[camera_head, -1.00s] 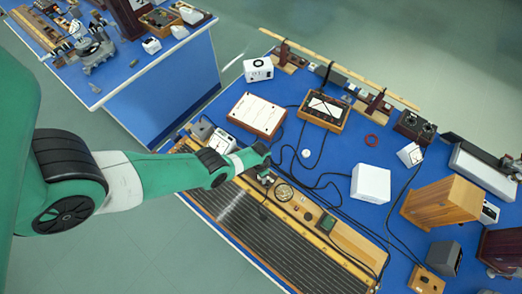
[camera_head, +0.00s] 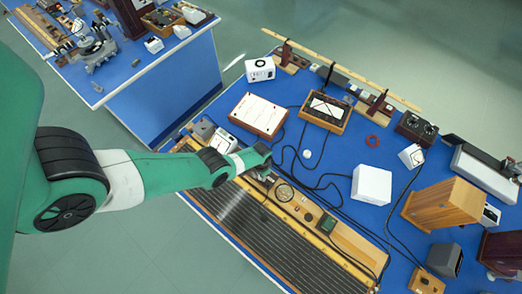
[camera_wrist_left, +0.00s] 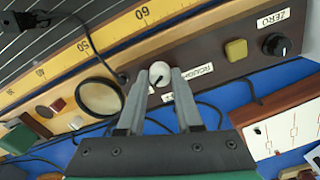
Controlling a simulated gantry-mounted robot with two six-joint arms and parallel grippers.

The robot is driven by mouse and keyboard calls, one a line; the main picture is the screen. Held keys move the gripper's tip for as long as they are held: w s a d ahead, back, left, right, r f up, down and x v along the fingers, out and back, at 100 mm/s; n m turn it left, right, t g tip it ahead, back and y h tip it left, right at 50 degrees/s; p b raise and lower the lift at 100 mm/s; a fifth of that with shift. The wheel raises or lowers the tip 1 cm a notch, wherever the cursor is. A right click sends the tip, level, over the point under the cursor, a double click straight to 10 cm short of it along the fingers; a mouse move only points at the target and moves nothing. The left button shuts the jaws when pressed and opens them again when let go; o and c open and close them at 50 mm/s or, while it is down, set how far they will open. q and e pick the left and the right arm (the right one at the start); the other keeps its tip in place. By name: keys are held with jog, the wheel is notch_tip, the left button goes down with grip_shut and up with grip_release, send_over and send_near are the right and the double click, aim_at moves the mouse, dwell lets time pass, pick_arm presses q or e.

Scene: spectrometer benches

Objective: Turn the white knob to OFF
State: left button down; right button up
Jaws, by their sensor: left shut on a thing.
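The white knob (camera_wrist_left: 160,70) is a small round knob with a dark mark, set on the dark brown panel (camera_wrist_left: 222,75) of the long bench instrument. It lies between the fingertips of my left gripper (camera_wrist_left: 160,83), which is shut on it. A white label reading ROUGH is beside it, upside down in the left wrist view. Another small label is partly hidden behind a finger, so its text cannot be read. In the head view my left gripper (camera_head: 262,170) is at the instrument's upper left end, and the knob is hidden there. My right gripper is not in view.
A yellow button (camera_wrist_left: 236,49) and a black ZERO knob (camera_wrist_left: 276,44) are on the same panel. A round magnifier ring (camera_wrist_left: 101,97) is left of the fingers. Black cables cross the blue table. A white box (camera_head: 371,184) stands further right.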

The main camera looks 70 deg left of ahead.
pick_arm(q)
jog(key=n, duration=0.6)
jog(key=shift+n, duration=2.7)
jog(key=c, duration=0.6)
grip_release()
